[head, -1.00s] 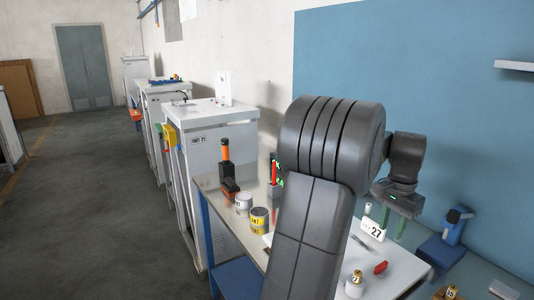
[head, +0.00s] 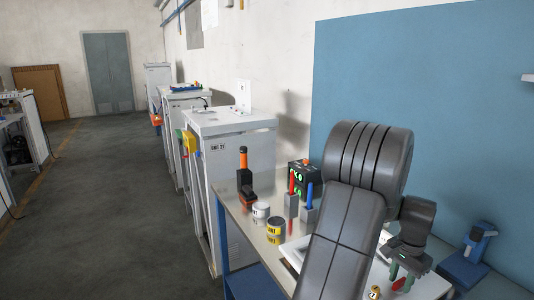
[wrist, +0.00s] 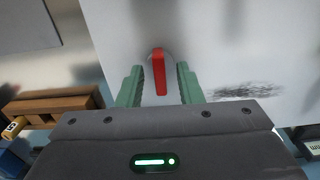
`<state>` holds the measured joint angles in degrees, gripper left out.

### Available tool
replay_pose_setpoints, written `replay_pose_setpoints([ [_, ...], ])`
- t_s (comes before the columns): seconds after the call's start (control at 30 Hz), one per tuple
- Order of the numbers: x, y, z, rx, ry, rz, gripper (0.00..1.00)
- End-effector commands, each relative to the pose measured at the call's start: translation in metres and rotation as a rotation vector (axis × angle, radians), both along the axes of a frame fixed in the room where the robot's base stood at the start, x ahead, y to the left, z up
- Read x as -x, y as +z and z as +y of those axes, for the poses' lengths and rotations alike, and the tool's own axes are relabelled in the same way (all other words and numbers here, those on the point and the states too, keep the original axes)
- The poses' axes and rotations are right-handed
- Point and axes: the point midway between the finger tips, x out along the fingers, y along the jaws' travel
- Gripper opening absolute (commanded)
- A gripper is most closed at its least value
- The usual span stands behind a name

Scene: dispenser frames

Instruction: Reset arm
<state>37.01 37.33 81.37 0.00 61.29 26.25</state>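My gripper (head: 400,277) is at the lower right of the head view, low over the pale board on the bench. Its green fingers are apart. In the wrist view my gripper (wrist: 159,90) is open, with a narrow red piece (wrist: 159,72) showing between the fingertips. I cannot tell how far below them it is; no contact with either finger shows. The red piece (head: 399,285) is partly hidden by the fingers in the head view. A blue device (head: 470,255) with an upright arm stands right of my gripper. Which part the task calls the arm is unclear.
The bench also carries a black-and-orange tool (head: 245,175), a white can (head: 261,212), a yellow can (head: 275,231) and a black box with green displays (head: 298,175). White cabinets (head: 235,150) stand beyond. In the wrist view a brown wooden block (wrist: 50,105) lies left.

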Motion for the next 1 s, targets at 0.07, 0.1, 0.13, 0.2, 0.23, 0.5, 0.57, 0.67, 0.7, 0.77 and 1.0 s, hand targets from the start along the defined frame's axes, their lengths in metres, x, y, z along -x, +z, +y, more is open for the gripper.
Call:
replay_pose_setpoints([
  [0.07,0.000,0.000,0.000,0.000,0.000,0.000,0.33],
  [0.1,0.000,0.000,0.000,0.000,0.000,0.000,0.33],
  [0.13,0.000,0.000,0.000,0.000,0.000,0.000,0.33],
  [0.2,0.000,0.001,0.000,0.000,0.000,0.000,0.33],
  [0.23,0.000,0.002,0.000,0.000,0.000,0.000,0.33],
  [0.5,-0.001,0.034,-0.001,0.004,-0.004,-0.004,0.33],
  [0.57,-0.001,0.045,-0.001,0.003,-0.004,-0.004,0.33],
  [0.67,-0.001,0.065,-0.001,0.004,-0.004,-0.004,0.33],
  [0.7,-0.001,0.074,-0.001,0.003,-0.004,-0.005,0.33],
  [0.77,-0.001,0.086,-0.001,0.004,-0.004,-0.005,0.33],
  [1.0,-0.001,0.134,-0.001,0.004,-0.004,-0.005,0.33],
])
